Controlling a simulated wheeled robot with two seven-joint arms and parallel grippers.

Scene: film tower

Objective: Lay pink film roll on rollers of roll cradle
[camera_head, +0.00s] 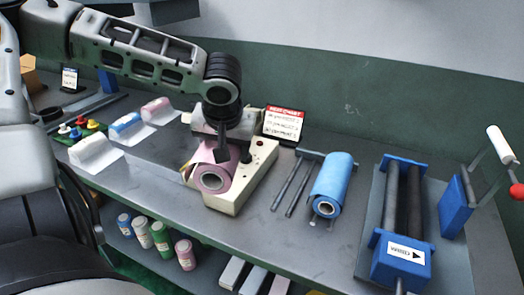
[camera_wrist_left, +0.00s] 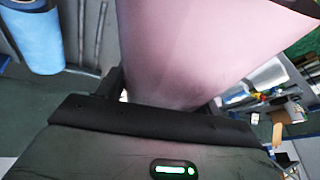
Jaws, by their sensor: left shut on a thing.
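The pink film roll (camera_head: 213,180) is in my left gripper (camera_head: 222,152), over the cream box with a red button; I cannot tell if it touches the box. Its core end faces the front. In the left wrist view the pink roll (camera_wrist_left: 205,45) fills the upper middle, between the fingers of my left gripper (camera_wrist_left: 170,95). What looks like the roll cradle (camera_head: 401,262) stands at the right, with blue end blocks, an arrow label and two bare dark rollers (camera_head: 403,200). My right gripper is out of view.
A blue roll (camera_head: 333,180) lies on a rod rack between the cream box (camera_head: 250,180) and the cradle. A red-and-white sign (camera_head: 284,125) stands behind the box. A blue block with a crank (camera_head: 456,205) is right of the cradle.

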